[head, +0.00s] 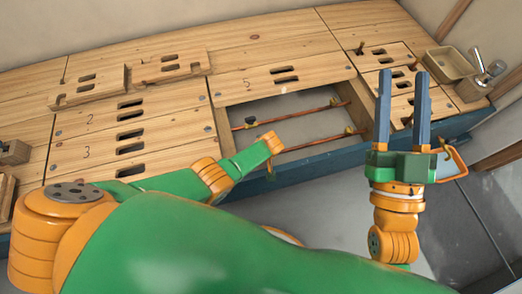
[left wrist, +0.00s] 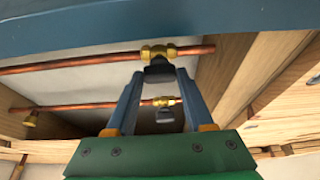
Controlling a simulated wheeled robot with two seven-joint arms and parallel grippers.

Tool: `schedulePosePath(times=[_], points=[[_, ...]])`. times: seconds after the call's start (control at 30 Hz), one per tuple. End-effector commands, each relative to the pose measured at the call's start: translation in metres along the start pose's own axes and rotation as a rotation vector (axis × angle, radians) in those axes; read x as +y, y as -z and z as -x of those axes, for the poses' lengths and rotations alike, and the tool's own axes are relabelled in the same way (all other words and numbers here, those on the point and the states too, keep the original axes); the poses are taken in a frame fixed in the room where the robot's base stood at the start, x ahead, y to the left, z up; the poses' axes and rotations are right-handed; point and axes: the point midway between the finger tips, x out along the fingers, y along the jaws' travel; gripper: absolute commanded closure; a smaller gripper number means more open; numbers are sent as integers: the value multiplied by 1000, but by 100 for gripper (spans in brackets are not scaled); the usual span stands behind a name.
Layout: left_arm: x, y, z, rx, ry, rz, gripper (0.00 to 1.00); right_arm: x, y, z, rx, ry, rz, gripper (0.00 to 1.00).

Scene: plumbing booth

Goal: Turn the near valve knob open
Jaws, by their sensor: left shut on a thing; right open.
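The near valve (left wrist: 158,50) is a brass fitting on the copper pipe closest to the blue front edge. Its dark knob (left wrist: 158,72) points towards my left gripper (left wrist: 160,76). The two blue fingers of the left gripper are shut on this knob from both sides. My right gripper (head: 404,100) is open and empty, fingers pointing up, in front of the bench's right part.
A second brass valve (left wrist: 163,101) with a grey knob sits on the farther pipe. A wooden beam (left wrist: 245,80) stands right of the valves. The blue bench edge (head: 300,172) runs along the front. A wooden tray (head: 450,63) and metal tap (head: 483,70) are at the right.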

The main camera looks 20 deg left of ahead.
Motion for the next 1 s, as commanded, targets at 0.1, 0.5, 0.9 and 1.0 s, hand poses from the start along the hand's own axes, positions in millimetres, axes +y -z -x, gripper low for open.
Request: schedulePosePath(times=[0.1, 0.5, 0.9, 1.0], points=[[1, 3, 0, 6, 1, 10, 100, 0, 4, 0, 21, 1, 0, 50], [1, 3, 1, 8, 2, 12, 40, -1, 5, 0, 26, 2, 0, 50], [0, 1, 1, 3, 4, 11, 18, 0, 4, 0, 16, 1, 0, 50], [0, 2, 4, 2, 4, 10, 18, 1, -7, 0, -45, -3, 0, 50]])
